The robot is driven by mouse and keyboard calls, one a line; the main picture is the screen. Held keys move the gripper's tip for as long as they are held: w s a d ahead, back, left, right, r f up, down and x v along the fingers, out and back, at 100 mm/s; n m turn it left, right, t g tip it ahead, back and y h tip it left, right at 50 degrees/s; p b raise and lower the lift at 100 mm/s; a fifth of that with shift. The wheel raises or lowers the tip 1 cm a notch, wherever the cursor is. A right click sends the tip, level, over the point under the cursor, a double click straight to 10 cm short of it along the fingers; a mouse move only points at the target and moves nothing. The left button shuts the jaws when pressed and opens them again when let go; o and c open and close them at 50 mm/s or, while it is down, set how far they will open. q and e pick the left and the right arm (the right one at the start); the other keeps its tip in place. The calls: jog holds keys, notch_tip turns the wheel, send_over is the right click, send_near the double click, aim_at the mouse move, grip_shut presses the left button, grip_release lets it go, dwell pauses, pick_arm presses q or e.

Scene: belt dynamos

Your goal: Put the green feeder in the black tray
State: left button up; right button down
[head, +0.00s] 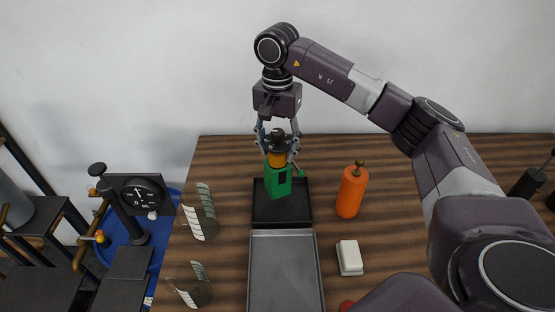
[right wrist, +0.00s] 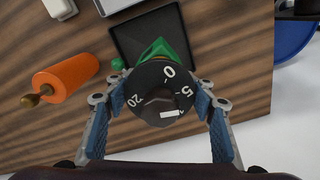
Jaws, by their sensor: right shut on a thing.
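The green feeder (head: 278,183) is upright, with an orange band and a dark top; the right wrist view shows its green body (right wrist: 171,48) below a black numbered dial (right wrist: 160,93). My right gripper (head: 277,150) is shut on the feeder near its top, pointing down. The black tray (head: 283,215) lies on the table; it also shows in the right wrist view (right wrist: 135,38). The feeder is over the tray in the head view; I cannot tell whether its base touches the tray floor. My left gripper is not in view.
A white block (head: 349,257) is to the right. Two clear glasses (head: 199,212) (head: 190,284) are to the left. A dial gauge (head: 141,196) stands further left.

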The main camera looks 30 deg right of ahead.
aim_at(277, 163)
notch_tip(277, 163, down, 4)
jog(key=shift+a+r+p, duration=0.1)
jog(key=shift+r+p, duration=0.05)
jog(key=shift+p, duration=0.45)
jog(key=shift+f, duration=0.4)
jog(key=c, duration=0.9)
grip_release()
jog(key=shift+f, duration=0.1)
